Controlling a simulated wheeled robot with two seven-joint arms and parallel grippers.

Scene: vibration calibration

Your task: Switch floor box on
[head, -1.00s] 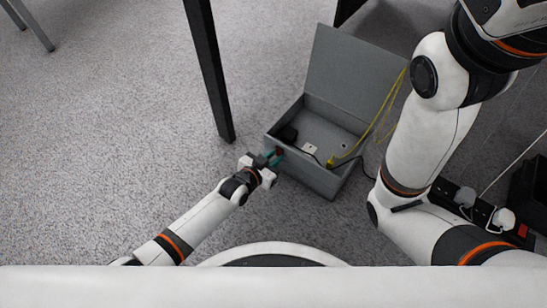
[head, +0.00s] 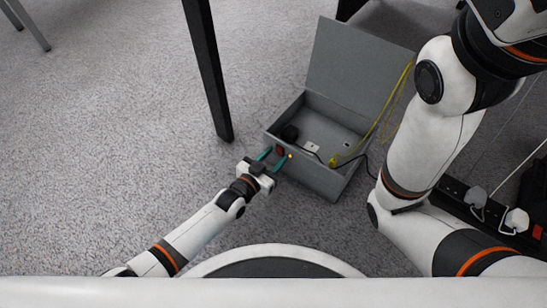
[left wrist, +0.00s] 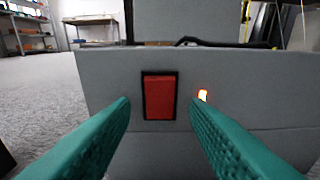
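The grey floor box (head: 314,170) stands on the carpet with its lid (head: 355,68) raised. A red rocker switch in a black frame is on its front wall and shows large in the left wrist view (left wrist: 160,97); it also shows in the head view (head: 280,150). My right gripper is not in view.
A black table leg (head: 208,75) stands left of the box. Yellow (head: 385,115) and black cables run out of the box. A power strip (head: 480,207) with plugs lies at the right.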

